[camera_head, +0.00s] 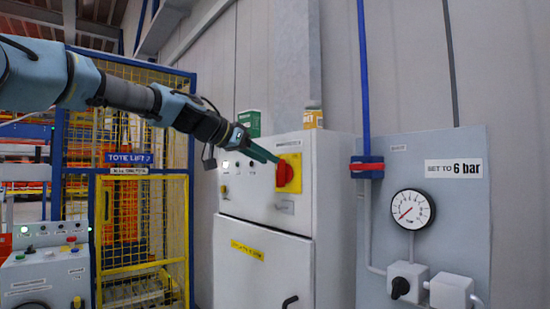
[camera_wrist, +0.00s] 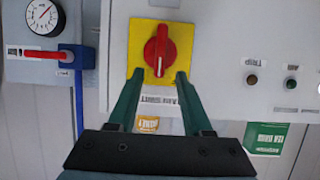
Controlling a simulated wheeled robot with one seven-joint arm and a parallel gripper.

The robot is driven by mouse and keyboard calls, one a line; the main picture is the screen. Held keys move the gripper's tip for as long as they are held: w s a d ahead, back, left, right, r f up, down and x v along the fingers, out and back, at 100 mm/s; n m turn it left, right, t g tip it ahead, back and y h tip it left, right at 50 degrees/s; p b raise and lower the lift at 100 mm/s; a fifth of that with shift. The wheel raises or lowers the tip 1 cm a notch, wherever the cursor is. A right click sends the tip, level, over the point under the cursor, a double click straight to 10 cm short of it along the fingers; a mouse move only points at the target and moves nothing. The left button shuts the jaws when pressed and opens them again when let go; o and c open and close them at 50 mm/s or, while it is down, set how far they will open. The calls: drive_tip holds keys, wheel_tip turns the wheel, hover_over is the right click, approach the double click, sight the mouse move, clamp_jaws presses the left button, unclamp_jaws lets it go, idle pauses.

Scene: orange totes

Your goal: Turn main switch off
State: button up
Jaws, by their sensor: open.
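The main switch is a red rotary knob (camera_wrist: 159,50) on a yellow square plate (camera_wrist: 143,29), set on the front of a grey-white cabinet (camera_head: 270,265). In the head view the red knob (camera_head: 283,173) is partly behind my fingers. My gripper (camera_wrist: 158,76) is open, its two green fingers pointing at the switch, one on each side of the knob's near end in the wrist view. The knob's handle stands roughly vertical in the wrist view. I cannot tell whether the fingers touch it. In the head view my gripper (camera_head: 264,154) reaches the plate from the upper left.
A gauge panel (camera_head: 465,225) with a pressure gauge (camera_head: 412,208) and a red-handled valve (camera_head: 366,167) on a blue pipe stands at right. Green and yellow boxes sit on the cabinet top. A yellow mesh cage (camera_head: 140,265) and a control console (camera_head: 45,275) stand at left.

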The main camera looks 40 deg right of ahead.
sight(282, 173)
drive_tip(key=shift+p+x, duration=0.75)
drive_tip(key=shift+x, duration=1.45)
clamp_jaws()
